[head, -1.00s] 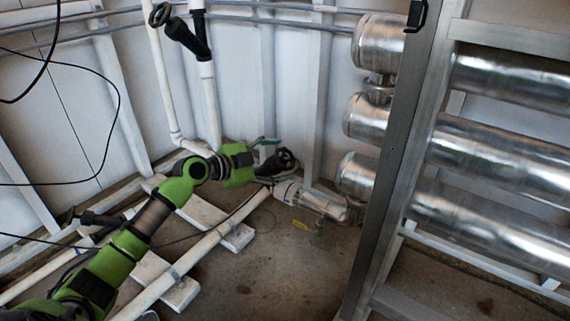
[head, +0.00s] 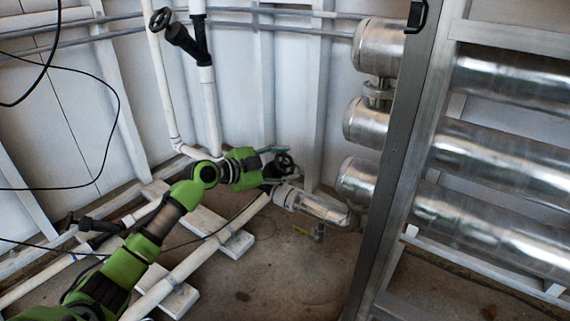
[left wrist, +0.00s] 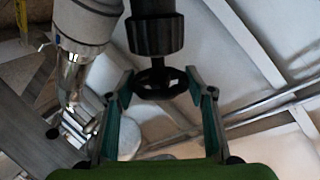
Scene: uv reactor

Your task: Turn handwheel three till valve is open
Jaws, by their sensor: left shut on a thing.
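A black handwheel (head: 285,163) sits on a black valve at the end of the white floor pipe, near the back corner. My left gripper (head: 269,158) reaches it from the left. In the left wrist view the handwheel (left wrist: 160,80) lies between the two fingers, below the black valve body (left wrist: 155,33). My left gripper (left wrist: 160,76) is shut on its rim, one finger on each side. In the head view the gripper's body and fingers partly cover the valve. I cannot tell from the frames how far the valve is open. My right gripper is not in view.
A clear-ended fitting (head: 318,206) lies right of the valve. Another black handwheel (head: 160,19) is on the upright pipe. A black valve (head: 93,223) sits at lower left. Large metal cylinders (head: 500,150) and a grey frame post (head: 391,170) stand at right. Bare floor (head: 290,275) lies in front.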

